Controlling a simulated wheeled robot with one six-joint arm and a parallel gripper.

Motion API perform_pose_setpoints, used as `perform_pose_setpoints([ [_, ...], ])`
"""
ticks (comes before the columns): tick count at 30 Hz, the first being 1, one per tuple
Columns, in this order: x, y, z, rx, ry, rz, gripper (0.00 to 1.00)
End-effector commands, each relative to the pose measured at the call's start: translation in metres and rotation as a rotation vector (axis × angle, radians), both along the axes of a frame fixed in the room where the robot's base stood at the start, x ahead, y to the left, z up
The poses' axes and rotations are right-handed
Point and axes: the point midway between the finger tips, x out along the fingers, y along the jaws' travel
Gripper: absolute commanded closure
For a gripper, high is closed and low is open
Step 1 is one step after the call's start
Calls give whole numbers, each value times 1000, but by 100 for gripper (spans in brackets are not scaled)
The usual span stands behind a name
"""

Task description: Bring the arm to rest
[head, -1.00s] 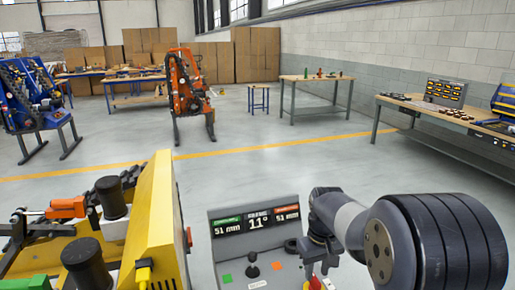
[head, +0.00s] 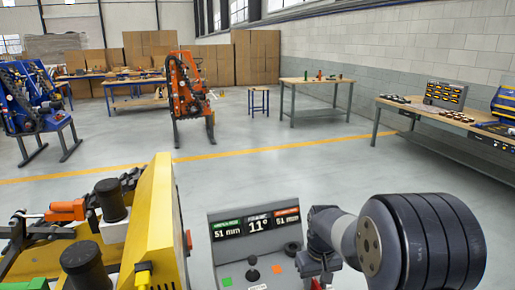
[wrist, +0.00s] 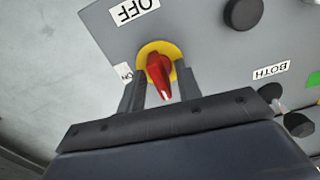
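My gripper (head: 318,268) is low over the right side of a grey control console (head: 232,266) in the head view. In the wrist view my gripper (wrist: 157,80) has its two dark fingers apart, one on each side of a red rotary knob (wrist: 159,74) on a yellow disc. Gaps show between the knob and the fingers. In the head view my gripper mostly hides the knob.
The console has a display (head: 257,225) reading 51 mm, 11° and 51 mm, and a black joystick (head: 252,274). A yellow machine (head: 158,225) stands close on the left. An orange tracked carrier (head: 186,95) stands beyond a yellow floor line. Open floor lies between.

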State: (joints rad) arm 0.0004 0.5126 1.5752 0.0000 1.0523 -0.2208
Motion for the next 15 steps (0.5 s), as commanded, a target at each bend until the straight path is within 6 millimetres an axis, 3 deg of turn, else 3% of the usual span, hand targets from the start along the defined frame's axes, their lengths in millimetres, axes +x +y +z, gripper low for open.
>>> perform_pose_setpoints([
  [15,0,0,-1,0,1,-414,67],
])
